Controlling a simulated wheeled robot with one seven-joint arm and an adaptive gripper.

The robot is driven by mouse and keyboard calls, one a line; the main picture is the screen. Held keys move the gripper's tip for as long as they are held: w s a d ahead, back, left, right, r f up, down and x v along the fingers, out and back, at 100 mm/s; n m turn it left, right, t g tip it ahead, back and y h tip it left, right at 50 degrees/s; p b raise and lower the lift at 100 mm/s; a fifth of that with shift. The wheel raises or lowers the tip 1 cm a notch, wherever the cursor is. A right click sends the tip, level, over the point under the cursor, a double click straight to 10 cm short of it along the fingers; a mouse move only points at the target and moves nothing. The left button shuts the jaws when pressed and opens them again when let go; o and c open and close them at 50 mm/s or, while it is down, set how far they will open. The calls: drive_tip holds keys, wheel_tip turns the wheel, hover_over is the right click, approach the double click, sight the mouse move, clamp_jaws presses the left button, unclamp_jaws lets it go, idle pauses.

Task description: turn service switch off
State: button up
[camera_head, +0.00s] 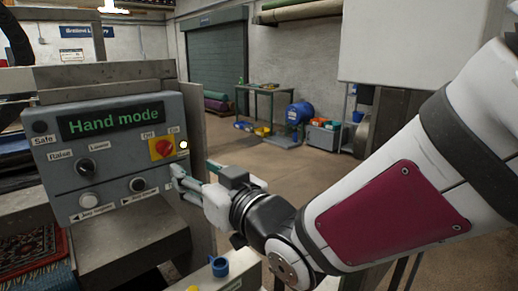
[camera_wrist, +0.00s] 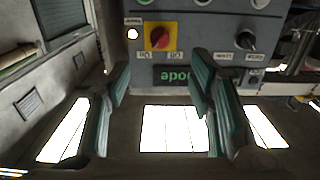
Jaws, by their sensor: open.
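The service switch is a red rotary knob (camera_head: 164,147) on a yellow plate at the upper right of the grey control panel (camera_head: 110,175). "Off" and "On" labels sit above it, left and right. The knob looks slanted, but I cannot tell which label it points to. The wrist view shows the panel upside down, with the red knob (camera_wrist: 158,38) at top centre, beyond the fingertips. My gripper (camera_head: 186,182) is open and empty, just right of the panel and lower than the knob. In the wrist view its teal fingers (camera_wrist: 160,82) stand wide apart, and nothing is between them.
The display (camera_head: 112,119) reads "Hand mode". A lit white lamp (camera_head: 184,145) sits right of the switch. A black selector (camera_head: 86,166) and other knobs and buttons share the panel. A patterned rug (camera_head: 35,255) lies lower left. The floor (camera_head: 255,155) behind is open, with a green table (camera_head: 265,100) further back.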

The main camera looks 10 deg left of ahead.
sight(168, 151)
drive_tip(key=p+x, duration=0.1)
drive_tip(key=x, duration=1.2)
drive_tip(key=shift+w+a, duration=0.25)
drive_tip(key=shift+a, duration=0.05)
clamp_jaws()
